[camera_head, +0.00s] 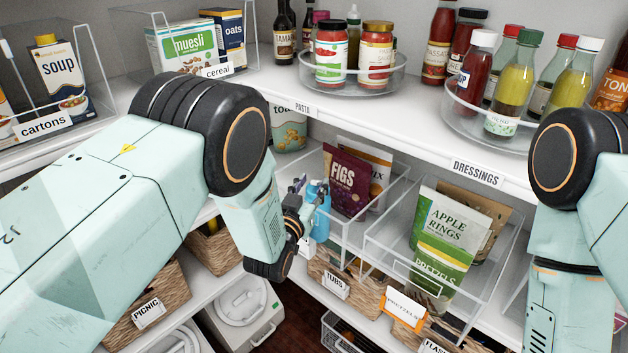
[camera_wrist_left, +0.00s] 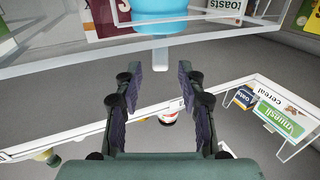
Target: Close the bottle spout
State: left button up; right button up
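A blue bottle (camera_head: 321,214) stands at the left end of the clear snack bins, partly hidden by my left gripper (camera_head: 305,216). In the left wrist view, the blue bottle (camera_wrist_left: 165,10) is at the top, cut off by the frame edge. There, my left gripper (camera_wrist_left: 158,67) is open, its two dark fingers apart. A pale narrow strip reaches down from the bottle's side between the fingertips; I cannot tell whether it is the spout. I cannot tell whether the fingers touch the bottle. My right gripper is out of view; only its arm shows at the right.
Clear bins hold a figs bag (camera_head: 345,182) and an apple rings bag (camera_head: 440,232). The shelf above carries a turntable of jars (camera_head: 340,85) and one of dressings (camera_head: 470,128). Wicker baskets (camera_head: 340,283) stand below. The shelf edge (camera_head: 400,140) runs above the bins.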

pick_arm(q)
jog(key=shift+x, duration=1.15)
jog(key=shift+a+f, duration=0.1)
jog(key=shift+s, duration=0.1)
jog(key=shift+c, duration=0.2)
jog(key=c, duration=0.6)
grip_shut()
